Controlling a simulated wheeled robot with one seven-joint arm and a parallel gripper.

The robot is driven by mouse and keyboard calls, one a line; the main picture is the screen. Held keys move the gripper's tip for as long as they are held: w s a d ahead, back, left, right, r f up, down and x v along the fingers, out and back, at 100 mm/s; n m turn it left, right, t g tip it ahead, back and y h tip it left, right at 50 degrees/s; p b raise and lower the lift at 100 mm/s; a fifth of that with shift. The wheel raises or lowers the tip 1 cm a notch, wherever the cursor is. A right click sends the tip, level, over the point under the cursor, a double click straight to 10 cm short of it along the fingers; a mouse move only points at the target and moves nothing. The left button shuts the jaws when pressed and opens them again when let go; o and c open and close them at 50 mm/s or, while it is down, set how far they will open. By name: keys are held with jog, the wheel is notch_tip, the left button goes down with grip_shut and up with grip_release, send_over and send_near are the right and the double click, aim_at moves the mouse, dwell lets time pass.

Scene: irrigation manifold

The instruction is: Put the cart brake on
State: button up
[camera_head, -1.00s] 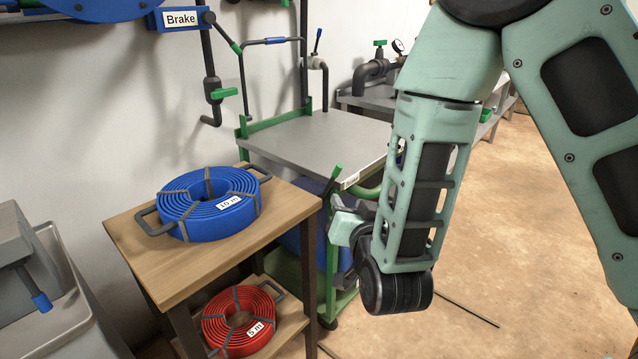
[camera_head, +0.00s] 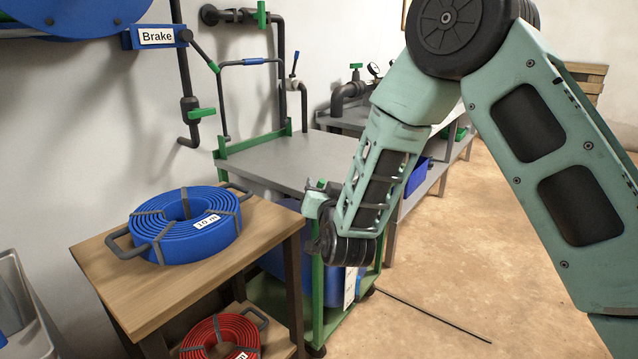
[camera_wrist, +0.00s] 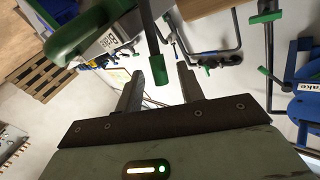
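The cart (camera_head: 290,160) has a grey top and a green frame and stands behind the wooden table. In the head view, my gripper (camera_head: 318,208) is at the cart's near edge, partly hidden by my wrist. A green tip (camera_head: 321,184) shows just beside it; the rest of the lever is hidden.
A wooden table (camera_head: 165,275) with a blue hose coil (camera_head: 190,228) stands close left of my gripper; a red coil (camera_head: 222,335) lies below. A blue wall bracket labelled Brake (camera_head: 155,37) is at the upper left. A dark rod (camera_head: 435,315) lies on open floor at right.

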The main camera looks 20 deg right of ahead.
jog(key=shift+w+d, duration=0.2)
jog(key=shift+w, duration=1.7)
grip_shut()
